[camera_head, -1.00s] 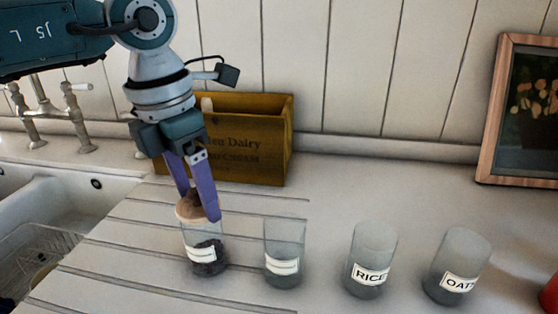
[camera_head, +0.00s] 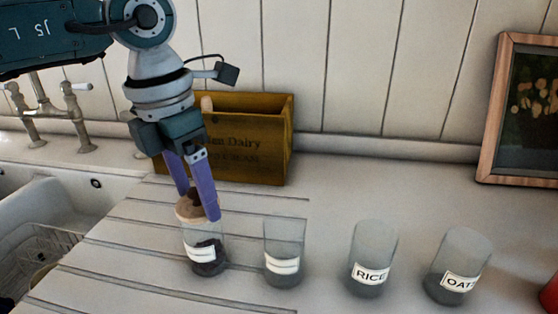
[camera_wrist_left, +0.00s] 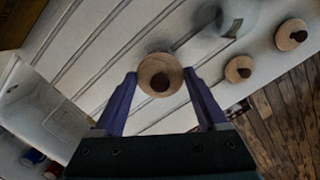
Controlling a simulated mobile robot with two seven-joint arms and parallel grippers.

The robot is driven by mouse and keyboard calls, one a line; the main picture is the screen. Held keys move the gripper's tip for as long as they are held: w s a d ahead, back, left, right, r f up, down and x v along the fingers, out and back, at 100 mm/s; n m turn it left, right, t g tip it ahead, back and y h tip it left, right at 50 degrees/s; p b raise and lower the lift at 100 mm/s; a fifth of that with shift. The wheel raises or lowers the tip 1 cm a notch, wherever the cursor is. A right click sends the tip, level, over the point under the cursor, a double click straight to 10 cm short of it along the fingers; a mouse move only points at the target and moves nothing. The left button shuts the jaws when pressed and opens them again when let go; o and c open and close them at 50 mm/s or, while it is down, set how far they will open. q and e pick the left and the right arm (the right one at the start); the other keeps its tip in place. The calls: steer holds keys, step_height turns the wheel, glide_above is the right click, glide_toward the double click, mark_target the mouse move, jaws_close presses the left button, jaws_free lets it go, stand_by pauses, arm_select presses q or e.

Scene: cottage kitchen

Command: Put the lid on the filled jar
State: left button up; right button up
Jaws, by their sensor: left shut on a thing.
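The filled jar (camera_head: 205,260) is clear glass with a white label and dark contents, upright on the grooved drainboard. A round wooden lid (camera_head: 188,209) with a dark knob sits at the jar's mouth. I cannot tell whether it is fully seated. My left gripper (camera_head: 199,206), with purple fingers, points down and is shut on the lid. In the left wrist view the lid (camera_wrist_left: 154,66) lies between the fingertips and hides the jar below. My right gripper is not in view.
An empty labelled jar (camera_head: 284,245) stands close to the right, then the RICE jar (camera_head: 374,250) and OATS jar (camera_head: 459,258). A wooden crate (camera_head: 250,140) stands behind; a sink (camera_head: 40,225) is left. Two other lids (camera_wrist_left: 238,69) (camera_wrist_left: 291,35) show in the wrist view.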

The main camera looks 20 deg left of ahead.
mark_target(188, 208)
arm_select(q)
steer(key=shift+f+b, duration=0.55)
steer(key=shift+f, duration=0.15)
steer(key=o, duration=1)
steer(key=shift+o, duration=0.2)
steer(key=shift+r, duration=0.15)
step_height(188, 208, up, 11)
steer(key=s+p, duration=0.1)
steer(key=p, duration=0.8)
steer(key=shift+a, duration=0.25)
steer(key=shift+s, duration=0.1)
